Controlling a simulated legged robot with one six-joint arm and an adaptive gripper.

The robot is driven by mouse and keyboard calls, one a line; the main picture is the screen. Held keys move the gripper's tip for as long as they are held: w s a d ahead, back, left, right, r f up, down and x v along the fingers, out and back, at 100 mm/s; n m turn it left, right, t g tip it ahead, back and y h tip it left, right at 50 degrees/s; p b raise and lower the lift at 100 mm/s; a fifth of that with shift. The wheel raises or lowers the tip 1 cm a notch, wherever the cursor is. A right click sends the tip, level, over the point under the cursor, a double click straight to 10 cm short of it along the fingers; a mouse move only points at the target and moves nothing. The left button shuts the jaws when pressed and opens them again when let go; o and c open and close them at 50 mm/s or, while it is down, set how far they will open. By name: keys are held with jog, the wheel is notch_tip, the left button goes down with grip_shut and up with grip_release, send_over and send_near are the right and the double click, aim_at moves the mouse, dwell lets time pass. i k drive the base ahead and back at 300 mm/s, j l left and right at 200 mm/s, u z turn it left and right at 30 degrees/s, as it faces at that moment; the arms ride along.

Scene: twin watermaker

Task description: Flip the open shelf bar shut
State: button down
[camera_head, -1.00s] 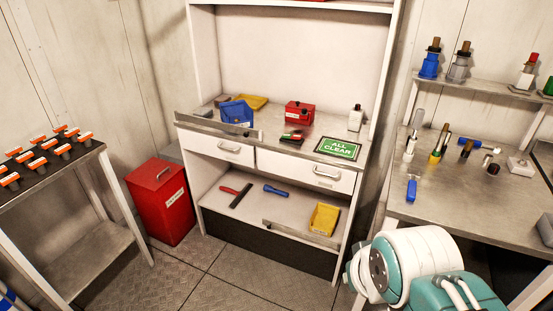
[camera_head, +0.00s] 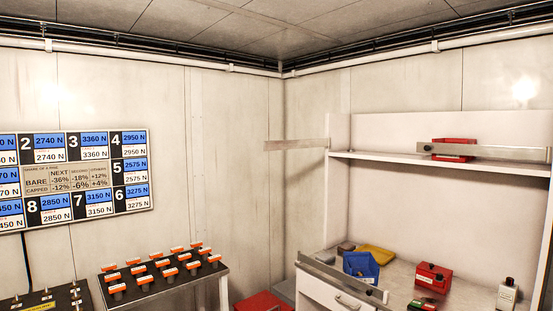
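The white shelf unit (camera_head: 340,225) stands at the right. At its upper shelf (camera_head: 385,155), one flat metal bar (camera_head: 296,145) sticks out to the left past the side post, clear of the shelf front. Another metal bar (camera_head: 485,151) runs across the right part of that shelf, in front of a red box (camera_head: 455,142). A third bar (camera_head: 342,277) lies along the left front of the counter, below a blue bin (camera_head: 361,266). My gripper is not in view.
A yellow tray (camera_head: 377,254), a red box (camera_head: 432,277) and a white bottle (camera_head: 507,294) stand on the counter. A side table (camera_head: 148,283) with several orange-topped pieces stands at the left. A numbered board (camera_head: 75,180) hangs on the left wall.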

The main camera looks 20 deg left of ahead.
aim_at(270, 145)
jog(key=i+j, duration=0.5)
jog(key=i+j+u, duration=0.15)
jog(key=i+j, duration=0.75)
jog(key=i, duration=0.25)
jog(key=i+j+u, duration=0.1)
jog(key=i+j, duration=0.35)
jog(key=i, duration=0.15)
